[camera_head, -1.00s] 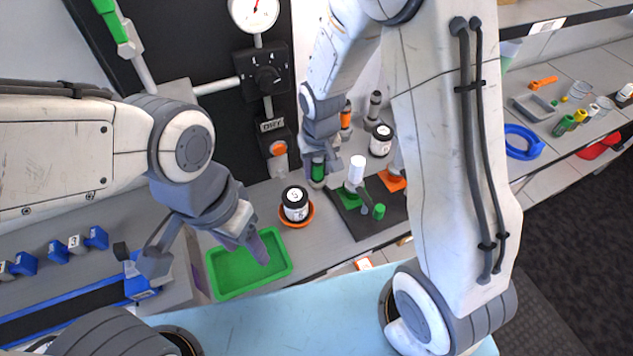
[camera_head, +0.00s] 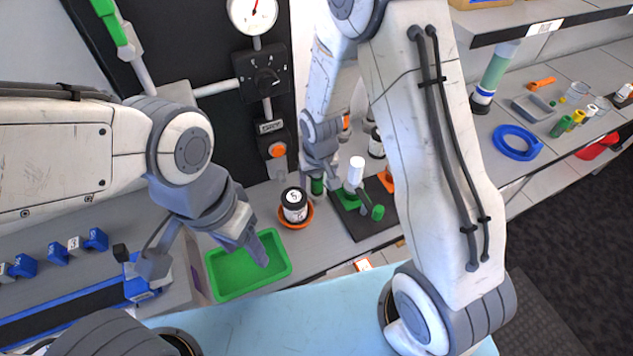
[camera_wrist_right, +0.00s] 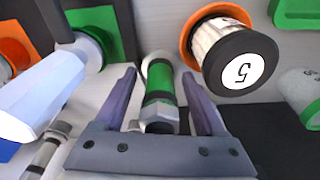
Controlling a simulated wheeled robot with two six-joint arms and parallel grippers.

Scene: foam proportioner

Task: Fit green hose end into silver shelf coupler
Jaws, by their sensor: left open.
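A green-banded hose end (camera_wrist_right: 160,88) with black rings and a silver hex top stands upright between the fingers of my right gripper (camera_wrist_right: 160,78) in the right wrist view. Gaps show on both sides, so the fingers are open around it, not touching. Its far end meets a pale round piece (camera_wrist_right: 156,66); I cannot tell whether this is the silver shelf coupler. In the head view the green band (camera_head: 316,186) shows just below my right gripper (camera_head: 319,172). My left gripper (camera_head: 254,250) is open and empty over the green tray (camera_head: 222,286).
A black-lidded jar (camera_head: 293,206) in an orange dish stands left of the right gripper. A white-topped fitting (camera_head: 355,172) and a green-capped piece (camera_head: 378,212) are close on its right, on a black mat (camera_head: 370,227).

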